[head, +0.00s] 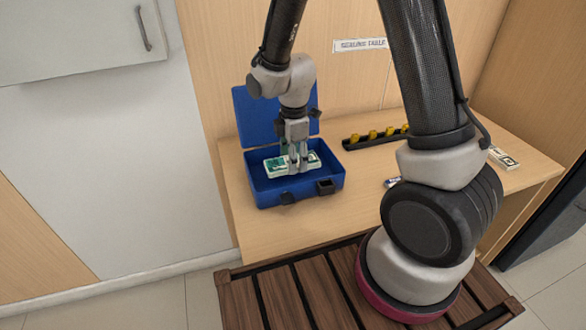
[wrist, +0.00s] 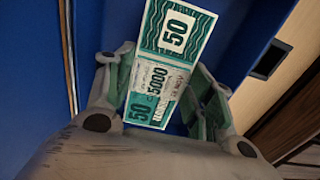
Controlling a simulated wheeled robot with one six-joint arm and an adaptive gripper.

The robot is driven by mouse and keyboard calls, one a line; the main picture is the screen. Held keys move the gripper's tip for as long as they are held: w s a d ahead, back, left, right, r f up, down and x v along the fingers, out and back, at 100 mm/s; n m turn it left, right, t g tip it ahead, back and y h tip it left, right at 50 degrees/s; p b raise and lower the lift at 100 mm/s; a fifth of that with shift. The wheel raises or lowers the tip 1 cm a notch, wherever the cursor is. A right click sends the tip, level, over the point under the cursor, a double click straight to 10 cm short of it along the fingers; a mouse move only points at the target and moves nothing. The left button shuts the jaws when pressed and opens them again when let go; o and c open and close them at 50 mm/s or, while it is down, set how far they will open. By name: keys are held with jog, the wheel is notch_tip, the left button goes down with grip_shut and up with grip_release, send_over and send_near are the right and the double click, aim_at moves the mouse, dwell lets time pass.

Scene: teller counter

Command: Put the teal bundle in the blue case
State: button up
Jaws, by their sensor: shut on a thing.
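The blue case (head: 262,196) stands open on the counter, its lid (head: 247,122) tilted up at the back. The teal bundle (head: 275,166), a stack of notes with a white band, is inside the outline of the case in the head view. My gripper (head: 298,164) points down over the case and is shut on the bundle. In the wrist view the bundle (wrist: 172,42) sits between the two fingers (wrist: 160,90), showing "50" and "5000", with blue case surface behind it. I cannot tell whether the bundle touches the case floor.
A black tray (head: 352,144) with several yellow pieces lies right of the case, partly behind my arm. Another banknote bundle (head: 503,158) lies at the counter's right. A small object (head: 392,182) lies beside my arm. The counter's front left (head: 262,228) is clear.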

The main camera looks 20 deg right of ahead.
aim_at(294, 177)
jog(key=shift+f, duration=2)
jog(key=o, duration=1.1)
jog(key=shift+f, duration=0.15)
jog(key=shift+c, duration=0.2)
notch_tip(294, 177, up, 13)
jog(key=shift+d+f, duration=0.1)
jog(key=shift+f, duration=0.1)
jog(key=s+d+r+m+t, duration=0.1)
jog(key=s+d+r+m, duration=0.3)
jog(key=r, duration=0.2)
jog(key=s+d+r+m+t, duration=0.1)
jog(key=s+d+r+m, duration=0.25)
jog(key=d+r, duration=0.2)
jog(key=s+d+r+m+t, duration=0.1)
jog(key=s+d+r+m, duration=0.1)
jog(key=s+m, duration=0.3)
jog(key=s+d+r+m+t, duration=0.1)
jog(key=s+d+r+m, duration=0.2)
jog(key=s+r+m, duration=0.1)
jog(key=shift+s+m, duration=0.75)
jog(key=shift+s, duration=0.55)
